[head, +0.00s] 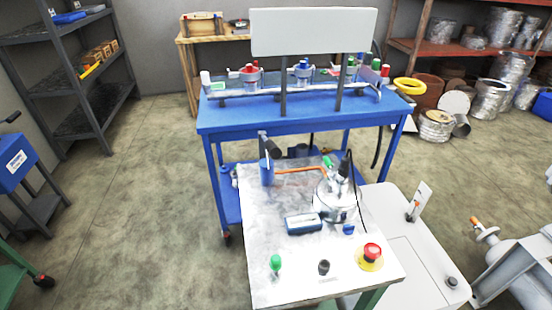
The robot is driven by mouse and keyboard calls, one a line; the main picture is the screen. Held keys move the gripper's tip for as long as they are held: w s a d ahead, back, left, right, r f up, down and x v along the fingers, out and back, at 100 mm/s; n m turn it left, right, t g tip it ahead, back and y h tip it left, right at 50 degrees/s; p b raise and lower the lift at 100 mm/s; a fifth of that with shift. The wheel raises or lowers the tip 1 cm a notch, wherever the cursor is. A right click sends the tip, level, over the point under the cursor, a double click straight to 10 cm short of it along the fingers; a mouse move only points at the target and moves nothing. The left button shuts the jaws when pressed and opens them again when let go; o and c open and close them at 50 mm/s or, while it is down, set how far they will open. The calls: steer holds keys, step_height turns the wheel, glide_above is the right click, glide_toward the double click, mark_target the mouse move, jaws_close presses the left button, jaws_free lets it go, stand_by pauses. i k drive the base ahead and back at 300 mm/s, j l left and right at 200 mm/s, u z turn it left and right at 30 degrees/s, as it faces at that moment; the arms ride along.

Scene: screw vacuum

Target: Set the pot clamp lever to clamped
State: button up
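A steel pot (335,206) stands on the metal-topped bench, right of its middle. Fittings and a dark cable rise from its top. A small green-tipped part (327,161) shows just behind the pot's top. A green-knobbed lever (275,262) stands upright at the bench's front left. Which of these is the pot clamp lever, and whether it is clamped, I cannot tell. My gripper is not in view.
The metal-topped bench (272,291) also carries a red emergency button (371,250), black knob (323,267), blue box (303,224) and blue cylinder (266,173). A blue table (235,121) stands behind; a white cabinet (420,262) stands right.

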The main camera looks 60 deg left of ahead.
mark_target(333, 171)
steer(key=u, duration=1.7)
steer(key=i+j, duration=0.55)
steer(key=i+u, duration=0.05)
